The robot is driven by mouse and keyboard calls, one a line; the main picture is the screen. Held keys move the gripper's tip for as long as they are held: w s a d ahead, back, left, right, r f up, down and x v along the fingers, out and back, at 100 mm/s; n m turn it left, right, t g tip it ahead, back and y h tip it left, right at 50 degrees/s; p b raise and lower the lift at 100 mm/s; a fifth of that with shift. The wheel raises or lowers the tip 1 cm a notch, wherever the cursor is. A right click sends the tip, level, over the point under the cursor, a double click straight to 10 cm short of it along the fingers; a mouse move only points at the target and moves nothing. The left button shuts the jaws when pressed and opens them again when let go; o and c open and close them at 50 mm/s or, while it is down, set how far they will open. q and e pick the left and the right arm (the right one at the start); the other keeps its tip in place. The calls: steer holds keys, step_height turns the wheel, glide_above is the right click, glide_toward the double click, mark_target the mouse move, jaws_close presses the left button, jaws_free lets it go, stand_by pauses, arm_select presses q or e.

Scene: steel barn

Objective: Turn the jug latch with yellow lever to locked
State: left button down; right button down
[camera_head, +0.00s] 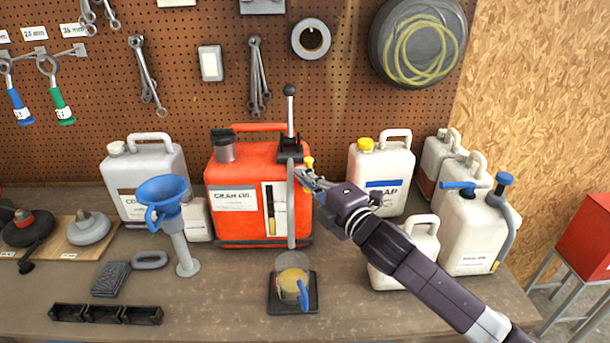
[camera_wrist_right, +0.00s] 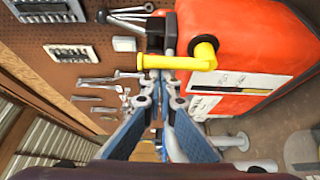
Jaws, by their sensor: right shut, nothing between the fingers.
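The red-orange oil jug (camera_head: 230,160) stands upright on the bench, its side facing my right gripper. The yellow lever (camera_wrist_right: 175,61) is a bar on a round pivot with a dark hub on the jug's side; in the wrist view it extends left from the pivot. My right gripper (camera_head: 301,178) is shut and empty beside the jug. My left gripper is out of view.
White jugs (camera_head: 388,168) crowd the right, close to my right arm. A blue funnel (camera_head: 164,190) stands left; a mug (camera_head: 291,282) sits in front. The front left bench holds a black tray (camera_head: 105,314).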

steer(key=shift+d+m+t+b, duration=0.2)
steer(key=shift+m+t+b, duration=0.15)
steer(key=shift+b, duration=0.25)
steer(key=d+f+m+t+h+b, duration=0.2)
steer(key=d+f+m+t+b, duration=0.2)
steer(key=m+b, duration=0.9)
steer(key=shift+d+f+m+t+h, duration=0.4)
steer(key=shift+d+m+t, duration=0.15)
steer(key=shift+d+t, duration=0.6)
steer(key=shift+f, duration=0.35)
